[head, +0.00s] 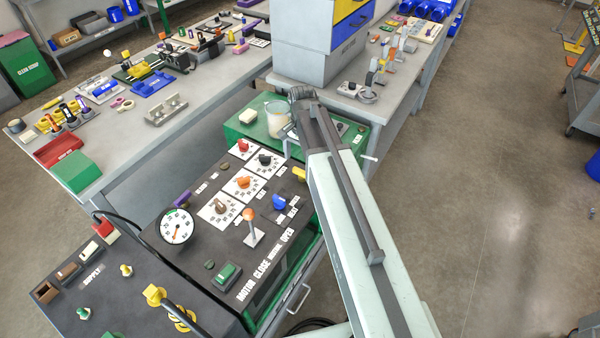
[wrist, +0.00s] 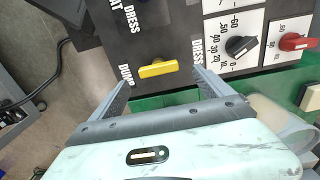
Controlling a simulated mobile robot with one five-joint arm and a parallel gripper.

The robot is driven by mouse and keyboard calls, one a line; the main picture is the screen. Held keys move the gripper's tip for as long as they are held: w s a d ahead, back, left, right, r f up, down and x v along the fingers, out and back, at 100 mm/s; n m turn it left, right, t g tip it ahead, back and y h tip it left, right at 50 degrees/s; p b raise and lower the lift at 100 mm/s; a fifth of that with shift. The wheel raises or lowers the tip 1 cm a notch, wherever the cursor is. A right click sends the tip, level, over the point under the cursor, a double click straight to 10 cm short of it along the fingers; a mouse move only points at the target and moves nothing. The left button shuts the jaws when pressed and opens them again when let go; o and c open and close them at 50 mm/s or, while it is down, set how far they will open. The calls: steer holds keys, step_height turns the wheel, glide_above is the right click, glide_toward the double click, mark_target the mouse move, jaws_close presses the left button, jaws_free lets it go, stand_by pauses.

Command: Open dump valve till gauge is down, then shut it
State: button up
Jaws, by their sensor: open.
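The dump valve's yellow handle (wrist: 158,68) sits beside the DUMP label on the dark panel in the wrist view. It also shows in the head view (head: 299,174) at the panel's right edge, beside my arm. My gripper (wrist: 162,77) is open and empty, its two fingers spread on either side of the yellow handle in the picture. I cannot tell how far above the handle the fingertips are. The round white gauge (head: 177,226) is at the panel's left; its red needle is too small to read exactly. The fingers are hidden behind my arm in the head view.
Near the handle are a black knob (wrist: 240,46) and a red knob (wrist: 292,42). An orange-topped lever (head: 250,217) and a blue knob (head: 279,202) stand on the panel. A clear jug (head: 277,117) stands on the green surface behind. Open floor lies right.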

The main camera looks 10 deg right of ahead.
mark_target(302, 171)
step_height(302, 171, down, 5)
steer(key=b, duration=0.3)
steer(key=shift+s+d+b, duration=0.1)
steer(key=shift+s+b, duration=0.05)
steer(key=shift+b, duration=0.25)
steer(key=shift+r, duration=0.1)
steer(key=c, duration=1.4)
steer(key=shift+o, duration=0.2)
